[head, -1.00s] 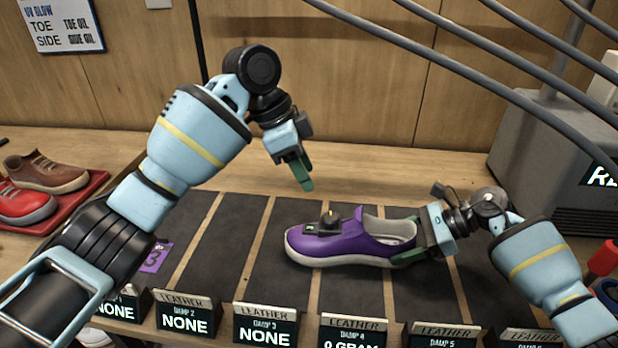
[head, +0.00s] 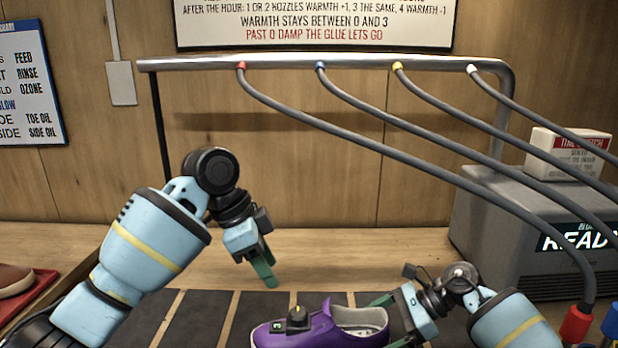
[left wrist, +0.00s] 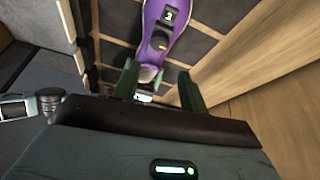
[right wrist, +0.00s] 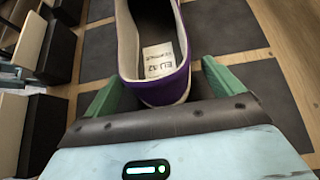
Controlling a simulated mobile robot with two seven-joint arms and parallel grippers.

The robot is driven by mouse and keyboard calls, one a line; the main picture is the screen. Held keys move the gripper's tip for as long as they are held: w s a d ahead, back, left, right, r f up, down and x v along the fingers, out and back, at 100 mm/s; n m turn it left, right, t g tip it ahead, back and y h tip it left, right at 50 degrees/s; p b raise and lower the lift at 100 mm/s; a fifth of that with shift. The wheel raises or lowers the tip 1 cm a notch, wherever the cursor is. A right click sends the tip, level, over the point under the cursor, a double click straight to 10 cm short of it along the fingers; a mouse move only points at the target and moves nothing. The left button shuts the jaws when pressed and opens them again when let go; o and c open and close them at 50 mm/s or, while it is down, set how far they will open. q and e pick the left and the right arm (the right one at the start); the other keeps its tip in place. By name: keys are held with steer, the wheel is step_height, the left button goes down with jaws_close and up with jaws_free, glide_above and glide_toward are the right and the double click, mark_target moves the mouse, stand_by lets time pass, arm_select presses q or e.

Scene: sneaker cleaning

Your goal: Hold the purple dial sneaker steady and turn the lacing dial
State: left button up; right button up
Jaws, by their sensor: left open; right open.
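The purple sneaker (head: 325,328) sits at the bottom edge of the head view, its toe to the left and its lower part cut off. A black lacing dial (head: 297,317) is on its top and also shows in the left wrist view (left wrist: 158,42). My left gripper (head: 262,274) is open and empty, above and behind the toe end, apart from the dial. Contact is unclear.
Dark mat strips (head: 245,302) lie under the sneaker. A metal rail (head: 330,63) with several grey hoses stands behind. A grey machine (head: 520,225) stands at the right and a red tray (head: 35,295) at the left. The wooden counter (head: 340,262) behind the sneaker is clear.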

steer(key=v, duration=0.6)
steer(key=shift+d+r, duration=0.1)
steer(key=shift+r, duration=0.1)
